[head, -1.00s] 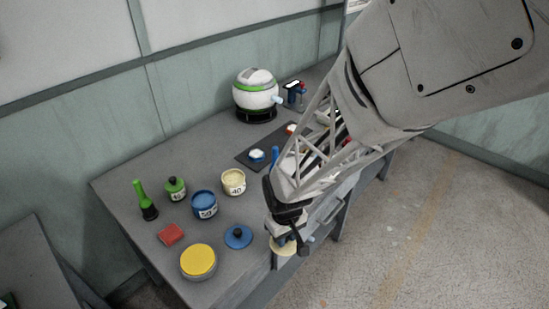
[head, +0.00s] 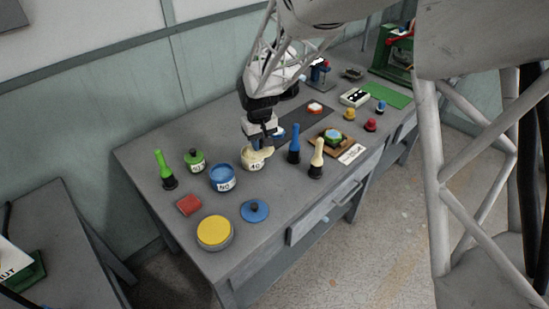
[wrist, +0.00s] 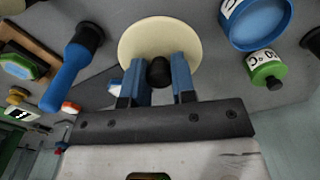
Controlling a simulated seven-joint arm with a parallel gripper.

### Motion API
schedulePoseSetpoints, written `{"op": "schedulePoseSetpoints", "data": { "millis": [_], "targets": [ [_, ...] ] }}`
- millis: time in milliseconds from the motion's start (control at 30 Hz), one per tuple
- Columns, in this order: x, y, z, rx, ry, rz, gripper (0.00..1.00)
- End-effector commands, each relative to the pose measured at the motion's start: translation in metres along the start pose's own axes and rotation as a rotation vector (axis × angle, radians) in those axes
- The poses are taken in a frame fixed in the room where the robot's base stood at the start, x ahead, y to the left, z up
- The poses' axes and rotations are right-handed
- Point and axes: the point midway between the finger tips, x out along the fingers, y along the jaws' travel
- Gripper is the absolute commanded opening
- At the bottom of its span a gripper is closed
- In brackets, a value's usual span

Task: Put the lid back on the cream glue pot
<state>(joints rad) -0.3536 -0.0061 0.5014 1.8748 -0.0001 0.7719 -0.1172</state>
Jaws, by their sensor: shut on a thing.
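The cream glue pot (head: 252,164), labelled 40, stands upright on the bench beside the blue 50 pot. My gripper (head: 257,142) is directly above it, shut on the dark knob of the cream lid (head: 266,153). In the wrist view my gripper (wrist: 160,78) has a blue finger on each side of the knob, and the round lid (wrist: 160,32) spreads beyond the fingertips. The lid is at the pot's mouth and appears to extend to its right. I cannot tell whether it touches the rim. The pot is hidden in the wrist view.
The open blue pot (head: 222,178) is close on the left, with a green pot (head: 194,160) behind. The blue lid (head: 255,210) lies in front. Blue (head: 294,145) and cream (head: 317,160) handled tools stand to the right. A yellow-topped tin (head: 214,232) is near the front edge.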

Motion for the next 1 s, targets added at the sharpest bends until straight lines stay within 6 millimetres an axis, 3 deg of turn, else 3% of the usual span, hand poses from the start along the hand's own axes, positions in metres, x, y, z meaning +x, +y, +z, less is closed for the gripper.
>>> {"op": "schedulePoseSetpoints", "data": {
  "millis": [100, 300, 1000],
  "targets": [
    [-0.006, -0.004, -0.027, -0.002, 0.001, 0.0, 0.02],
    [-0.013, -0.007, -0.052, -0.001, 0.001, 0.0, 0.02],
    [-0.011, -0.008, -0.057, 0.0, 0.0, 0.0, 0.02]
  ]
}}
